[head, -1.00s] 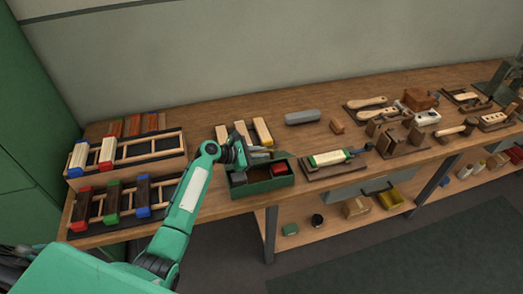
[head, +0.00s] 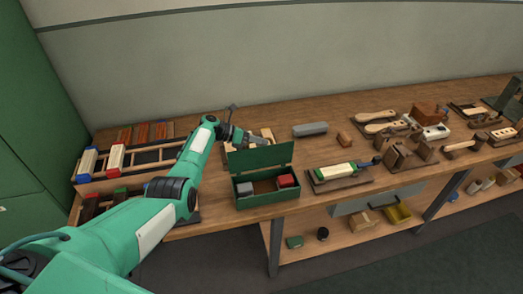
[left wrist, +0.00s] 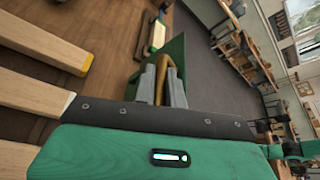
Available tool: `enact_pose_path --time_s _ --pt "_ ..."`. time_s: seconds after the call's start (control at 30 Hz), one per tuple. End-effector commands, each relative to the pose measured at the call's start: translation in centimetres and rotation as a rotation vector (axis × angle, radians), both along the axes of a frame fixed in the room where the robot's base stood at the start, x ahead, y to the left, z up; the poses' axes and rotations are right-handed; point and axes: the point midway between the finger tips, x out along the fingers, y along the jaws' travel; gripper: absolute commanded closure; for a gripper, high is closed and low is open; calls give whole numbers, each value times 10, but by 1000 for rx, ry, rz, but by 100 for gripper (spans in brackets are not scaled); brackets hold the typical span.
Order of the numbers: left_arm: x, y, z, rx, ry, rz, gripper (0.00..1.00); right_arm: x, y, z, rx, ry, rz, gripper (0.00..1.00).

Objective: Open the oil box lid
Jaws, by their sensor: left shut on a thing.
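The green oil box (head: 266,199) stands at the front edge of the bench. Its green lid (head: 262,158) is raised roughly upright along the back side, so the inside shows. A grey block (head: 245,189) lies in the left end and a red block (head: 287,181) in the right end. My left gripper (head: 250,138) is behind the lid's top edge, its fingers partly hidden. In the left wrist view, the gripper (left wrist: 166,88) is shut on a tan lid handle (left wrist: 174,72) beside the green lid (left wrist: 176,48). My right gripper is out of view.
A brush on a wooden holder (head: 337,172) stands right of the box. A grey bar (head: 310,129) lies behind, with bare bench around it. Brush racks (head: 150,155) stand at left.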

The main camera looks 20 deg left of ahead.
Motion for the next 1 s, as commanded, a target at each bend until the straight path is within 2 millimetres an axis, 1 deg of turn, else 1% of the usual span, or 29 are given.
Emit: enact_pose_path --time_s 0.03,0.1,0.17,0.4,0.63,1.0 --pt "4 2 -5 -17 22 1 100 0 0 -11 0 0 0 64" --pt "6 4 -6 -38 54 1 100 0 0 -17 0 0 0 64" --pt "8 6 -7 -54 80 0 100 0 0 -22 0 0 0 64" --pt "14 10 -11 -53 79 0 100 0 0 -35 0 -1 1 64" --pt "16 11 -12 -51 79 0 100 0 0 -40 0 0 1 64" --pt "16 12 -12 -51 79 0 100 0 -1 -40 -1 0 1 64"
